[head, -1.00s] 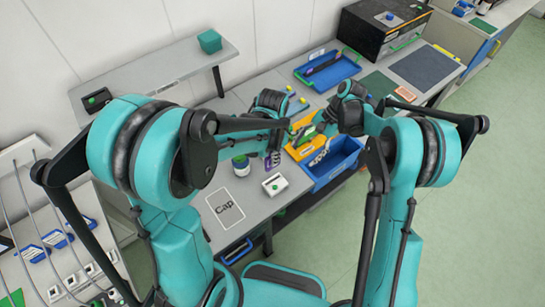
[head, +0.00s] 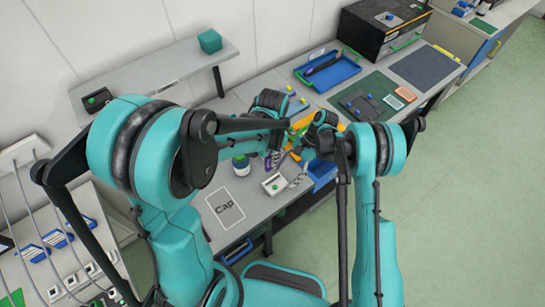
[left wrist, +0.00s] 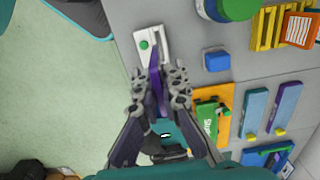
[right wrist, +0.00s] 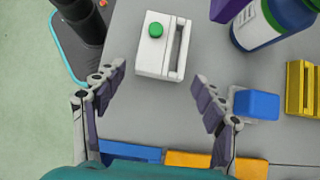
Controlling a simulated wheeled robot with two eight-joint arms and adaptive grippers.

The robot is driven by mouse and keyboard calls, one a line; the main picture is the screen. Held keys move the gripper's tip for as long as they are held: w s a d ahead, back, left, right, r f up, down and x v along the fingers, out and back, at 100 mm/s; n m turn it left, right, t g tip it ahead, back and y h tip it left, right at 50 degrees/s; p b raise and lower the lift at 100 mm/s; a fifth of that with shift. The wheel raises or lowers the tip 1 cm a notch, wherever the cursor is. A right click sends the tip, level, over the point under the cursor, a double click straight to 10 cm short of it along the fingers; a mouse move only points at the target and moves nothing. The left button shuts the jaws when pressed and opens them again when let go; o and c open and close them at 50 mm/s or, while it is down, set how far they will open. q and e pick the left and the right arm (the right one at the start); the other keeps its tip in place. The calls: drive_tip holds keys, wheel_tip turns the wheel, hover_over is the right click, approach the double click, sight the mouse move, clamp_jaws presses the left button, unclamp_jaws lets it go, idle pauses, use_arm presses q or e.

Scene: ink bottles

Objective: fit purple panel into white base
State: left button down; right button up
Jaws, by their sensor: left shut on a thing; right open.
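The white base (head: 275,184) lies on the grey table, with a green button on one side. In the right wrist view, the base (right wrist: 172,62) shows an open slot beside the button. My left gripper (left wrist: 157,88) is shut on the purple panel (left wrist: 155,75). The panel is upright between its fingers, and its far end overlaps the white base (left wrist: 152,47) in the left wrist view. I cannot tell whether they touch. A purple corner (right wrist: 228,7) shows at the top of the right wrist view. My right gripper (right wrist: 160,78) is open and empty, facing the base.
A blue-and-white bottle (right wrist: 270,22) stands near the base. A small blue block (right wrist: 257,105) and a yellow rack (right wrist: 303,88) are to the right. A blue bin (head: 322,172) is at the table's front edge. The Cap sheet (head: 227,208) lies left of the base.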

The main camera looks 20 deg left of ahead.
drive_tip(key=shift+x, duration=0.8)
drive_tip(key=c, duration=0.8)
drive_tip(key=o, duration=0.9)
drive_tip(key=shift+o, duration=0.2)
drive_tip(key=shift+w+d+r, duration=0.5)
drive_tip(key=shift+w+d, duration=0.2)
drive_tip(key=shift+w, duration=0.25)
drive_tip(key=shift+w+d+r, duration=0.5)
drive_tip(key=shift+w+d, duration=0.25)
drive_tip(key=shift+w, duration=0.15)
drive_tip(key=shift+w+d+r, duration=0.45)
drive_tip(key=shift+w+d, duration=0.25)
drive_tip(key=shift+w, duration=0.25)
